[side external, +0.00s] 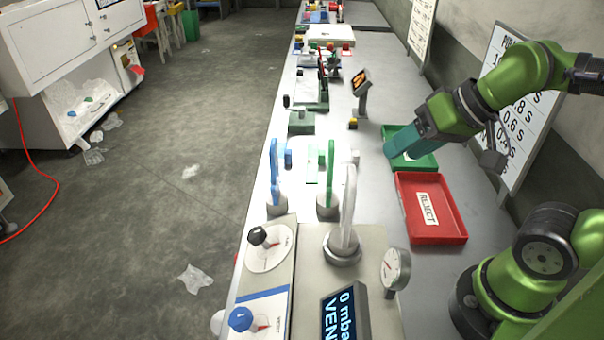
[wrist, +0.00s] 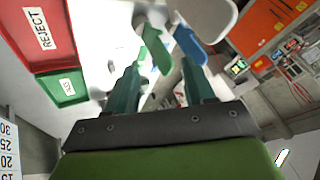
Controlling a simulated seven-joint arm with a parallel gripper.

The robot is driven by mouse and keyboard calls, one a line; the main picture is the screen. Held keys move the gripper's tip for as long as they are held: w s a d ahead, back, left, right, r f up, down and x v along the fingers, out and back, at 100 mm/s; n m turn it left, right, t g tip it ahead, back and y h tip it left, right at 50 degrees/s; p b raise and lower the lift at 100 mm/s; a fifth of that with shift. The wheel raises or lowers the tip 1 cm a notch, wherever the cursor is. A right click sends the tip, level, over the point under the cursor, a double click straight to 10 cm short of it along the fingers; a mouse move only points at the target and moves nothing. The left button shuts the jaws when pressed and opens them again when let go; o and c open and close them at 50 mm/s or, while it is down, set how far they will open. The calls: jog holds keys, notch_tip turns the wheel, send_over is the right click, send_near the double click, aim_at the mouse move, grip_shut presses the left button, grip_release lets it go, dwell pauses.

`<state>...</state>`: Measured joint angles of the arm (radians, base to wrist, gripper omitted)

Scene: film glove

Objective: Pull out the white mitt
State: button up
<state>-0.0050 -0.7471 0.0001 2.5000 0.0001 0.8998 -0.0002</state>
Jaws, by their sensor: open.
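The white mitt (side external: 348,208) stands upright, seen nearly edge-on, on a round metal base at the front of the bench. A blue mitt (side external: 274,172) and a green mitt (side external: 331,174) stand behind it on smaller bases. My gripper (side external: 393,150) is open and empty, in line with the green tray and well apart from the mitts. In the wrist view my gripper's fingers (wrist: 160,66) are spread. Beyond them show the green mitt (wrist: 154,48), the blue mitt (wrist: 188,46) and a white shape (wrist: 209,17), probably the white mitt, cut off by the top edge.
A red REJECT tray (side external: 461,238) and a green tray (side external: 432,166) lie right of the mitts. A dial gauge (side external: 396,269), a display (side external: 345,312) and knobs stand at the front. A small screen on a post (side external: 361,88) stands farther back. The wall board (side external: 510,100) is close to my arm.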

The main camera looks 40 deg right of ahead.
jog(key=w+a, duration=0.1)
jog(key=w+a+r+g, duration=0.1)
jog(key=w+a+n+g, duration=0.1)
jog(key=shift+w+a+r, duration=0.25)
jog(key=shift+w+r, duration=0.1)
jog(key=shift+c, duration=0.7)
notch_tip(320, 180, up, 7)
jog(key=m+g+h, duration=0.2)
jog(key=m+g, duration=0.3)
jog(key=m, duration=0.1)
send_over(347, 210)
jog(key=w+d, duration=0.3)
jog(key=d, duration=0.1)
jog(key=f, duration=1.6)
jog(key=shift+a, duration=0.2)
grip_shut()
